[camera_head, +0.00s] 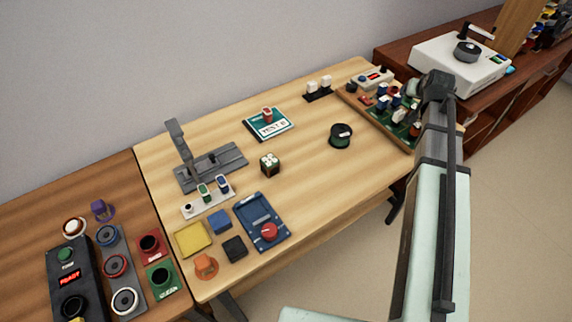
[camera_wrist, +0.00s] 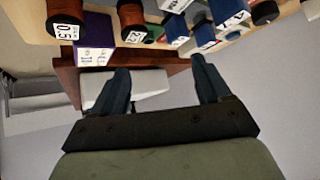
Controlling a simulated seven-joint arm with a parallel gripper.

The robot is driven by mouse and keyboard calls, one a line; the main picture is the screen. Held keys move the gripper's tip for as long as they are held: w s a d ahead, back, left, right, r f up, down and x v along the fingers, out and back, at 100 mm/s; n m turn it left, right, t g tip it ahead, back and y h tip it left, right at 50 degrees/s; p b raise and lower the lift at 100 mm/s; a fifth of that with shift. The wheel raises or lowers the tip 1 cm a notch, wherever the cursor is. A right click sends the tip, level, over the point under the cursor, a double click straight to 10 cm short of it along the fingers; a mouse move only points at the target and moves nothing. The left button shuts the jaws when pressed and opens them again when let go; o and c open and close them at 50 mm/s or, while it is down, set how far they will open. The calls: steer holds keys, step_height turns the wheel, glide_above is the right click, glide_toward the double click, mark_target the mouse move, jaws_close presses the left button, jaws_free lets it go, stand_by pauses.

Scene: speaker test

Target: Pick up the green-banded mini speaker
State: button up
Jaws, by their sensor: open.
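A crate of small parts (camera_head: 404,138) stands right of the speaker, close to my arm. Table around the speaker is clear.

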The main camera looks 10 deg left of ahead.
steer(key=s+a+r+n+g+y, duration=0.2)
steer(key=a+n, duration=0.1)
steer(key=a, duration=1)
steer(key=n+g+h, duration=0.2)
steer(key=n+g, duration=0.5)
steer(key=n, duration=0.1)
glide_above(269, 160)
steer(key=f, duration=0.7)
steer(key=shift+w+a+f, duration=0.15)
steer(key=shift+a+f, duration=0.05)
steer(key=shift+f, duration=0.1)
steer(key=shift+d+f, duration=0.15)
steer(key=shift+f, duration=1.15)
steer(key=shift+d+f, duration=0.1)
steer(key=shift+f, duration=1.2)
steer(key=c, duration=1.1)
